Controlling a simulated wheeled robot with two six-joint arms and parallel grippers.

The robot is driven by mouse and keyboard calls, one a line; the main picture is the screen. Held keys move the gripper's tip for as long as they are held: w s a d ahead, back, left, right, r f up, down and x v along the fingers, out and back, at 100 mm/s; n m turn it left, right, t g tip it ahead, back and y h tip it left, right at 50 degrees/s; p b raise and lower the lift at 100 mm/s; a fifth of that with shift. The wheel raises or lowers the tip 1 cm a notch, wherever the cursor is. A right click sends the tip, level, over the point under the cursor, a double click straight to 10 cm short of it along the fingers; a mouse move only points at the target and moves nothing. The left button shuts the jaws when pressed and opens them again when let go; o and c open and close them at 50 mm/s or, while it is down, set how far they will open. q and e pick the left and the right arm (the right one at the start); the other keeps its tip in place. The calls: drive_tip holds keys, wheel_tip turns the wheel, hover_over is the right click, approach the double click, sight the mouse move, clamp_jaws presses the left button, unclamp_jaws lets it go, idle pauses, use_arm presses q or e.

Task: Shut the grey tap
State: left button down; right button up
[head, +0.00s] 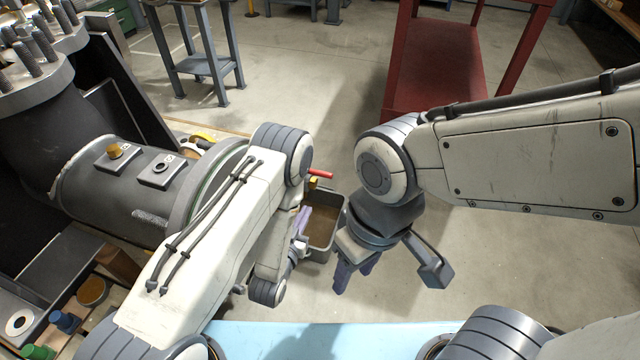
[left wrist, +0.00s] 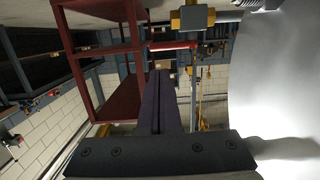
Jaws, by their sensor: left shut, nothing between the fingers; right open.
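No tap with a plainly grey handle shows. A tap with a red lever (head: 320,173) and a small yellow part sticks out past my left arm in the head view; my arm hides the rest. In the left wrist view a red lever (left wrist: 174,45) lies crosswise just beyond the fingertips, below a yellow and grey valve body (left wrist: 192,18). I cannot tell if the lever touches the fingers. My left gripper (head: 305,210) is shut and empty, and its fingers also show in the left wrist view (left wrist: 161,74). My right gripper (head: 352,282) hangs open and empty, right of the bin.
A grey bin (head: 340,215) with brown contents stands below the lever. A big dark flanged casing (head: 120,200) fills the left. A red frame (head: 440,70) and a grey stand (head: 205,65) are behind. A light blue surface (head: 300,340) lies in front.

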idle(0.3)
use_arm(q)
drive_tip(key=b, duration=0.6)
approach(323, 176)
drive_tip(key=x, duration=0.5)
drive_tip(key=shift+x, duration=0.95)
drive_tip(key=shift+d, duration=0.1)
